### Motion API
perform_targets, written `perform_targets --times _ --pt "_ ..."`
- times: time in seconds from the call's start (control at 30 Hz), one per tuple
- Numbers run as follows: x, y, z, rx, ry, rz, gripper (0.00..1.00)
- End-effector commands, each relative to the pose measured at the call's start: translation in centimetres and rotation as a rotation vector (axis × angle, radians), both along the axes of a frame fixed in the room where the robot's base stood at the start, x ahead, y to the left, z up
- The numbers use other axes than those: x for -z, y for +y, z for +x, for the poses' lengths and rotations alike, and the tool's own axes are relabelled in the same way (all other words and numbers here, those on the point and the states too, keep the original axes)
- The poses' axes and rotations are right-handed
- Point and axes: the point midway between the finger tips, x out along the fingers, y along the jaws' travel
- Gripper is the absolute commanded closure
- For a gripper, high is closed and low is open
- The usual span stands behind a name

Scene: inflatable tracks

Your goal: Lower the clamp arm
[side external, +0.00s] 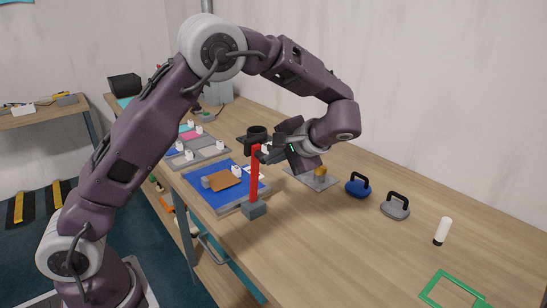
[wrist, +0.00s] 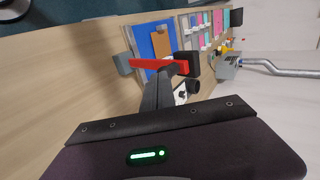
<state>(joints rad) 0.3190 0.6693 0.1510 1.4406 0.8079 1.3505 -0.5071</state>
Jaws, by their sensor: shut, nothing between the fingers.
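The clamp arm (side external: 254,178) is a red bar standing upright on a small grey base block (side external: 254,209) at the table's near edge, in front of a blue panel. My gripper (side external: 262,155) is shut and empty, with its fingers close to the top of the red bar. In the wrist view the fingers (wrist: 165,76) point at the red clamp arm (wrist: 150,64) and overlap it. I cannot tell whether they touch it. A black block (wrist: 187,64) shows at the bar's upper end. The grey base (wrist: 124,64) shows at the other end.
A blue panel (side external: 213,193) with a brown patch lies behind the clamp. A blue handled weight (side external: 357,187), a grey handled weight (side external: 395,207), a white cylinder (side external: 443,231) and a green frame (side external: 452,281) stand to the right. The table's front right is mostly clear.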

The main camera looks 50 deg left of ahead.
Motion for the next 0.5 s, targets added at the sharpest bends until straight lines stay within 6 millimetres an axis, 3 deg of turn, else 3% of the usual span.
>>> perform_targets --times 0.5 --pt "-0.34 0.68 -0.02 -0.003 -0.001 -0.026 1.0"
